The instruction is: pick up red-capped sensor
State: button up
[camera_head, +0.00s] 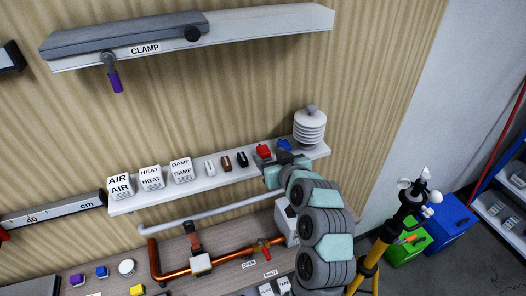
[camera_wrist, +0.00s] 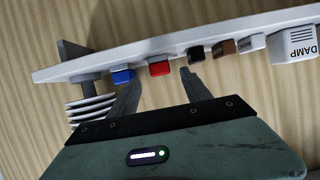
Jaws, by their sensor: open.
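The red-capped sensor (camera_head: 263,151) stands on the white wall shelf (camera_head: 220,182), between a black sensor and a blue-capped one. In the wrist view its red cap (camera_wrist: 160,69) shows beyond and between my two fingertips. My gripper (camera_wrist: 158,82) is open and empty, with one finger on each side of the red cap's line and the sensor apart from them. In the head view my gripper (camera_head: 277,165) is at the shelf's front edge by the red and blue caps, its fingers partly hidden by my wrist.
A blue-capped sensor (camera_head: 284,144) is close on the right, near my finger. A black sensor (camera_head: 242,159) and a brown one (camera_head: 226,163) are on the left. A white finned shield (camera_head: 310,127) stands at the shelf's right end. A pipe (camera_head: 215,212) runs below the shelf.

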aim_at(266, 153)
jog(key=shift+p+x, duration=0.9)
jog(key=shift+x, duration=2.1)
grip_shut()
